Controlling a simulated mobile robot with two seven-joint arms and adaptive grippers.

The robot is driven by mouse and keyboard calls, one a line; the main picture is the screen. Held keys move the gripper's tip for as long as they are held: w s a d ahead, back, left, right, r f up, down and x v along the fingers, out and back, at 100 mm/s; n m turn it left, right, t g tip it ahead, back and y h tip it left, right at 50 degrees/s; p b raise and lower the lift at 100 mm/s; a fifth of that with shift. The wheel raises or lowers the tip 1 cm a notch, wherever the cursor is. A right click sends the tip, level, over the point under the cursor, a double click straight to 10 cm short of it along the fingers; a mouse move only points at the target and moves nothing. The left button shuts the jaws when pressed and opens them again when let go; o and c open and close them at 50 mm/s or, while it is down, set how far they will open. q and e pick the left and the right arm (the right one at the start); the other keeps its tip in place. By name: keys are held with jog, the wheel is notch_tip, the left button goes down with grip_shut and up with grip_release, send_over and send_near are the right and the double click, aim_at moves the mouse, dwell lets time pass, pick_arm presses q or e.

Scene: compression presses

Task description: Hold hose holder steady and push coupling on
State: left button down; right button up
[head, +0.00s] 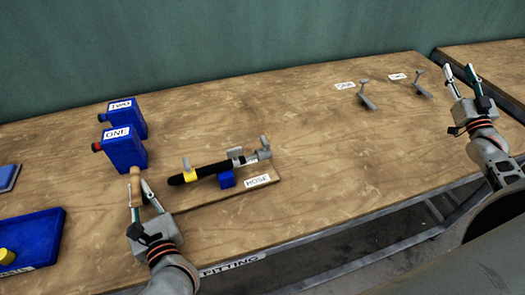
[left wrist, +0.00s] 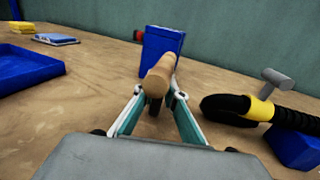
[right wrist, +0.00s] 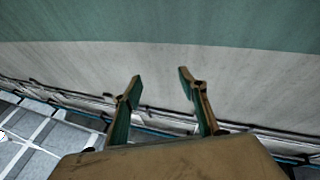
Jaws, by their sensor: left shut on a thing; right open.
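The black hose (head: 210,170) with a yellow band (head: 190,175) lies on a board labelled HOSE (head: 262,190). A blue block (head: 227,180) and grey upright pieces (head: 235,153) stand along it. A grey metal piece (head: 263,150), perhaps the coupling, is at its right end. My left gripper (head: 138,197) is shut on a tan wooden cylinder (left wrist: 160,75), left of the hose and in front of blue box ONE. The hose's black end (left wrist: 225,108) is apart from it. My right gripper (head: 464,82) is open and empty at the far right, above the table's edge.
Blue boxes ONE (head: 122,152) and TWO (head: 130,118) stand behind the left gripper. A blue tray (head: 42,225) with a yellow piece (head: 7,256) is at left. Two grey T-shaped pieces (head: 366,98) (head: 420,88) stand at back right.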

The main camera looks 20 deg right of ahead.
jog(key=w+a+r+n+t+y, duration=0.1)
jog(key=w+a+r+n+y, duration=0.2)
jog(key=a+n+y, duration=0.35)
jog(key=w+a+r+n+t+y, duration=0.1)
jog(key=w+a+r+n+y, duration=0.25)
jog(key=a, duration=0.55)
jog(key=w+a+r+n+y, duration=0.3)
jog(key=a+r+n+y, duration=0.15)
jog(key=a, duration=0.35)
jog(key=w+a+r+n+g+y, duration=0.1)
jog(key=a+r+n+g+y, duration=0.2)
jog(key=a+n+g+y, duration=0.55)
jog(key=n+g+h, duration=0.5)
jog(key=n+g, duration=1.1)
jog(key=n, duration=1.4)
send_over(265, 140)
jog(key=a, duration=0.2)
notch_tip(265, 140, down, 8)
jog(key=d+f+n+h, duration=0.4)
jog(key=d+f+h, duration=0.1)
jog(key=d+h, duration=0.15)
jog(key=shift+t, duration=0.55)
jog(key=shift+x, duration=5.7)
